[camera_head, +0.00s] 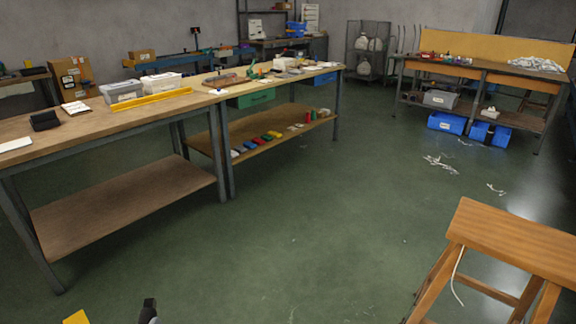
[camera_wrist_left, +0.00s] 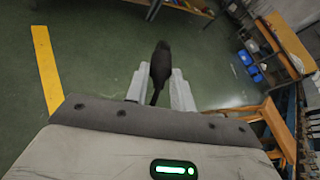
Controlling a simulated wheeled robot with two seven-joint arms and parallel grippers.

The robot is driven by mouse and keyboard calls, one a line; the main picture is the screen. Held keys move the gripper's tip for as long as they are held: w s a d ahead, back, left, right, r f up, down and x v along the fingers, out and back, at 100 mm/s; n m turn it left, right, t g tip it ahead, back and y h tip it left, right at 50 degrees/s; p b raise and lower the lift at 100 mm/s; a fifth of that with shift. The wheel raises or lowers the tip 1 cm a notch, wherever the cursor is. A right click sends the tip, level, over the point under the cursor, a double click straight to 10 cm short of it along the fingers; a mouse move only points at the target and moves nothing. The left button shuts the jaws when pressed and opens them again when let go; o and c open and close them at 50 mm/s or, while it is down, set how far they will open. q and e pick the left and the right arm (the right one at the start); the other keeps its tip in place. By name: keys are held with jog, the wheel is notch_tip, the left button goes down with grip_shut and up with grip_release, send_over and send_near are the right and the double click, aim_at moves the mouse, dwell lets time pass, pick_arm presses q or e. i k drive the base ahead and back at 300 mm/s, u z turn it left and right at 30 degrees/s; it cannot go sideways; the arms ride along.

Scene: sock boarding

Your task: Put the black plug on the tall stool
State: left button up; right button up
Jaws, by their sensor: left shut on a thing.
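My left gripper (camera_wrist_left: 159,82) is shut on the black plug (camera_wrist_left: 161,62), which sticks out past the fingertips in the left wrist view. A thin dark tail hangs down between the fingers. In the head view only a dark tip of what looks like the plug (camera_head: 149,307) shows at the bottom edge. The tall stool (camera_head: 515,236) is wooden and stands at the lower right of the head view, its seat bare and cut off by the right edge. In the wrist view wooden parts that look like the stool (camera_wrist_left: 272,118) lie right of the gripper, apart from the plug. My right gripper is not in view.
A long workbench (camera_head: 75,123) with a lower shelf runs along the left. Another bench (camera_head: 480,72) with blue bins beneath stands at the back right. A yellow strip (camera_wrist_left: 46,65) marks the floor. The green floor (camera_head: 300,225) between benches and stool is mostly clear, with white scraps farther back.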

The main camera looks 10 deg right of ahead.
aim_at(496, 226)
jog(key=i, duration=1.2)
jog(key=z, duration=3.35)
jog(key=i, duration=0.5)
jog(key=u, duration=0.1)
